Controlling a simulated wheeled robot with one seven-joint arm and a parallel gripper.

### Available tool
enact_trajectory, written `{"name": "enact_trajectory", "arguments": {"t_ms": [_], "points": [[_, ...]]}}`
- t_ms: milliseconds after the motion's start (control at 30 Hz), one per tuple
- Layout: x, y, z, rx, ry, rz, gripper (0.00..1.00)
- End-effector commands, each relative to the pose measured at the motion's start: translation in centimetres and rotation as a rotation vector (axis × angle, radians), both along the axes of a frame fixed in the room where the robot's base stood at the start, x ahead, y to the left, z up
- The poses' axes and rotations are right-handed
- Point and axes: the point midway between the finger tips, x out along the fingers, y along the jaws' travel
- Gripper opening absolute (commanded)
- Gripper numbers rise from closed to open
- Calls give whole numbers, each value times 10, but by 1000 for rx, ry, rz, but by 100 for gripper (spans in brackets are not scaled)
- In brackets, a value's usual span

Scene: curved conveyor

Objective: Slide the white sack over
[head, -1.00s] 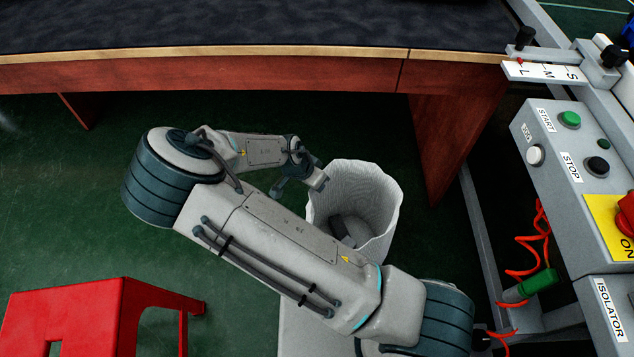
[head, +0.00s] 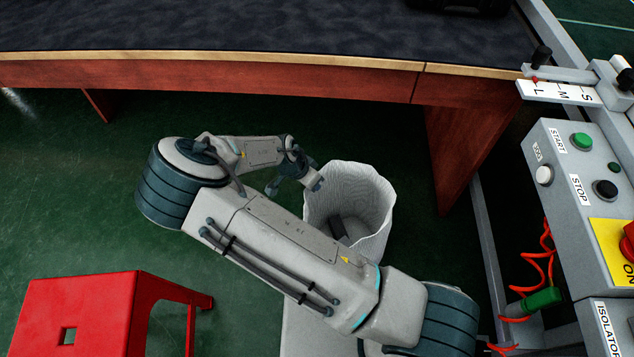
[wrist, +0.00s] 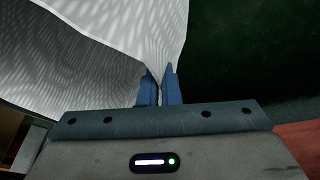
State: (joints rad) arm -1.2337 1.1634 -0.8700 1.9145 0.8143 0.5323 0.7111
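The white sack (head: 372,190) stands upright and open-topped on the green floor, in front of the desk. A dark object (head: 338,228) lies inside it, too shaded to name. My gripper (head: 317,183) is at the left part of the sack's rim. In the wrist view, the sack's ribbed wall (wrist: 110,50) fills the upper left, and its edge is gathered between the two blue fingers (wrist: 160,82), which are closed on it. My arm hides the sack's lower front.
The desk (head: 240,78) stands behind, with its right leg panel (head: 462,150) right of the sack. A red stool (head: 90,310) is at lower left. The control box (head: 570,200) and a coiled red cable (head: 530,270) are on the right. Open floor lies left of my arm.

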Motion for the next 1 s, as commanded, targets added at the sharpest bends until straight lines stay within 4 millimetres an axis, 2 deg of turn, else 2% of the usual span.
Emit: {"name": "enact_trajectory", "arguments": {"t_ms": [267, 367, 400, 633, 767, 867, 1000], "points": [[3, 5, 2, 7, -11, 1, 0], [3, 5, 2, 7, -11, 1, 26], [3, 5, 2, 6, -10, 2, 29], [2, 2, 1, 3, -6, 0, 29], [1, 5, 9, 5, -6, 0, 29], [-2, 10, 23, 6, -5, 2, 29], [-8, 22, 53, 7, -6, 3, 29]]}}
